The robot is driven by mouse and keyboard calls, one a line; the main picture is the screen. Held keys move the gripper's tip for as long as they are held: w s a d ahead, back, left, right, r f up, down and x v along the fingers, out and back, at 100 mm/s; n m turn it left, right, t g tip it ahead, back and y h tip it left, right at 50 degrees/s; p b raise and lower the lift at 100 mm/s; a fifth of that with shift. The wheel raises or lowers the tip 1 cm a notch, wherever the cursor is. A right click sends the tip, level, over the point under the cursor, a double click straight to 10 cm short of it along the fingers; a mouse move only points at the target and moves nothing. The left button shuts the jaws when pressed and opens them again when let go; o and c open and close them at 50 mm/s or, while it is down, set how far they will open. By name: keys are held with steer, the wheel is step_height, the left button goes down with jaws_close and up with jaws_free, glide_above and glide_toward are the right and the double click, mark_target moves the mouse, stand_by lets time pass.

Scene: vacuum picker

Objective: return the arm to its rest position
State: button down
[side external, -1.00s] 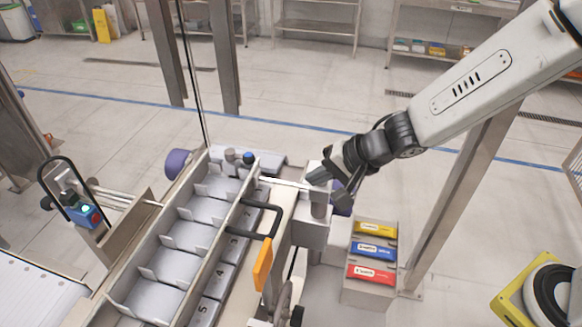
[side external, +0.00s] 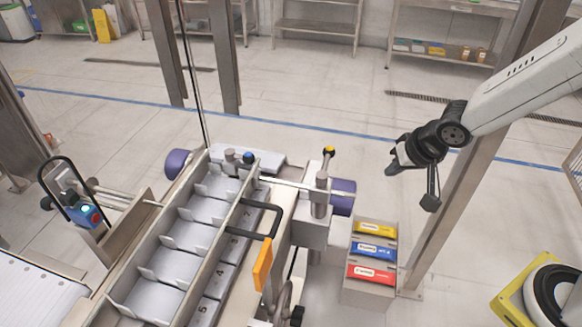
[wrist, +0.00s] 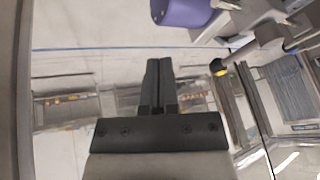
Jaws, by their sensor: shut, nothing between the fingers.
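My gripper (side external: 392,163) is in the air at the right of the side external view, above and behind the box of coloured packets and apart from everything. In the wrist view its two dark fingers (wrist: 159,64) lie together, shut, with nothing between them. The metal post with a yellow-topped knob (side external: 328,152) stands to the left of my gripper, with clear space between them.
A box with a yellow packet (side external: 375,229), a blue packet (side external: 373,250) and a red packet (side external: 371,273) stands below my gripper. The compartment conveyor (side external: 185,236) is at the left. A steel upright (side external: 452,215) stands close to my arm. A purple roller (side external: 343,197) is beside the post.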

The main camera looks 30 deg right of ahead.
steer(key=s+d+f+n+g, duration=0.1)
steer(key=s+d+n+g, duration=0.2)
steer(key=s, duration=0.4)
steer(key=shift+d+n, duration=0.4)
steer(key=shift+d, duration=0.2)
steer(key=shift+w, duration=0.1)
stand_by(0.6)
